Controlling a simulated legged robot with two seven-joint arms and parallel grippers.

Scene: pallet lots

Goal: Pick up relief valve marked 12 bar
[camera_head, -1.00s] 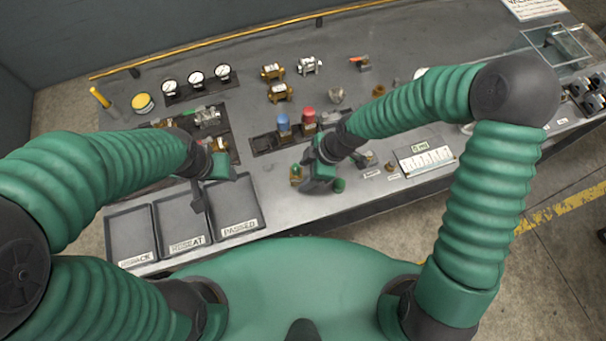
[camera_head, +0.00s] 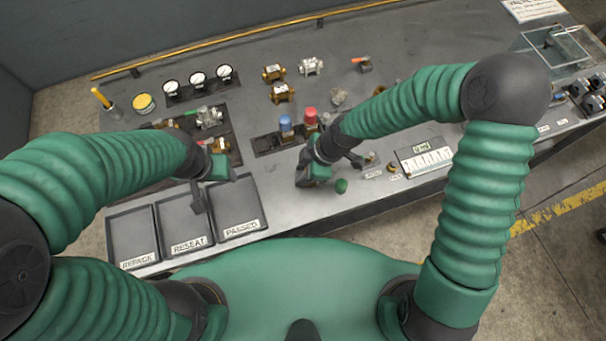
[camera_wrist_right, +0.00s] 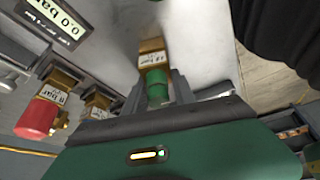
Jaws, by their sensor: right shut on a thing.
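In the right wrist view a brass relief valve (camera_wrist_right: 152,50) with a green cap (camera_wrist_right: 157,86) and a white label sits between my right fingers. The label's number is too blurred to read surely. My right gripper (camera_wrist_right: 165,98) is shut on it at the cap end.
Blue-capped (camera_head: 285,124) and red-capped (camera_head: 310,118) valves stand in a dark rack behind my right gripper. Labelled trays (camera_head: 240,229) are at the front left. A pressure display unit (camera_head: 425,160) stands to the right.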

